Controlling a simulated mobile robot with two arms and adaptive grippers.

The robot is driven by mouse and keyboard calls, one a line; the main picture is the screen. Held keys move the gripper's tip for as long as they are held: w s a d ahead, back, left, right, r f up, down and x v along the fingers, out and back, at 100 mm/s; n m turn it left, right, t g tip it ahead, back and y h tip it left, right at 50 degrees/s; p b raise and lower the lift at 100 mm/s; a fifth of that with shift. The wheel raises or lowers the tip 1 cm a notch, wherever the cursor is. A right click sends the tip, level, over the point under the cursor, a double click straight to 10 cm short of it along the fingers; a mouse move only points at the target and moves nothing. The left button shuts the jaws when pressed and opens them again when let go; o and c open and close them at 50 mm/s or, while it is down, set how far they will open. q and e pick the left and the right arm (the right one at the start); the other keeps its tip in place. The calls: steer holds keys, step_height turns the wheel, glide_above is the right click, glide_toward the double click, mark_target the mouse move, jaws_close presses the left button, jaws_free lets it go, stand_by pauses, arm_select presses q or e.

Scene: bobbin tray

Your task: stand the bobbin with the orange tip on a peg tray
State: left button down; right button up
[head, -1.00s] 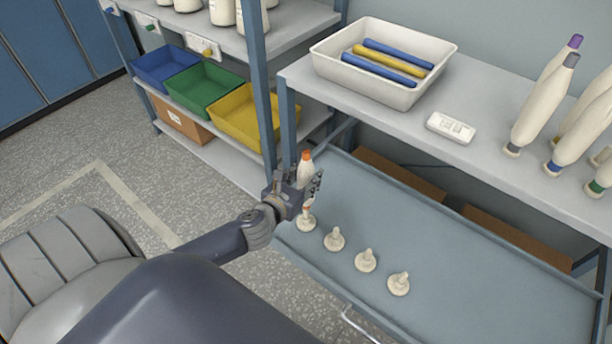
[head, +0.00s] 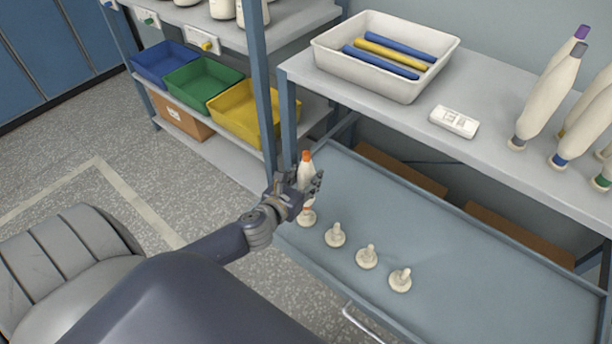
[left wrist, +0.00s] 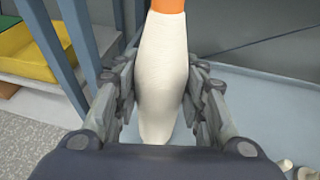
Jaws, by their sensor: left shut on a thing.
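The bobbin with the orange tip (head: 306,166) stands about upright in my left gripper (head: 304,188), over the left end of the peg tray (head: 450,240). In the left wrist view the gripper's fingers close on both sides of the white bobbin (left wrist: 163,75), its orange part at the top edge. Its lower end is at the leftmost peg (head: 306,218), whose round base shows below; whether it is seated there I cannot tell. Several pegs stand in a row, such as the second peg (head: 335,235) and the last peg (head: 400,280), all bare. My right gripper is not in view.
A shelf above the tray holds a white bin (head: 400,90) with blue and yellow rods, a small white device (head: 454,122) and several tall bobbins (head: 548,100). A blue post (head: 264,90) rises close behind the gripper. The tray's right part is clear.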

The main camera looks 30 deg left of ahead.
mark_target(302, 189)
arm_select(q)
steer(key=shift+f+b, duration=0.9)
steer(key=shift+f, duration=0.6)
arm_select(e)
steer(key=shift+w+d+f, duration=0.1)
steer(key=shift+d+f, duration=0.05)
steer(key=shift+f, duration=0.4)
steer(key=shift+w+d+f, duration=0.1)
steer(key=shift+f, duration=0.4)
arm_select(q)
steer(key=c, duration=0.9)
jaws_free()
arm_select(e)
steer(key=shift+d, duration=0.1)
arm_select(q)
steer(key=v, duration=0.7)
steer(key=shift+s+r, duration=0.15)
steer(key=shift+s, duration=0.2)
steer(key=shift+s+r, duration=0.1)
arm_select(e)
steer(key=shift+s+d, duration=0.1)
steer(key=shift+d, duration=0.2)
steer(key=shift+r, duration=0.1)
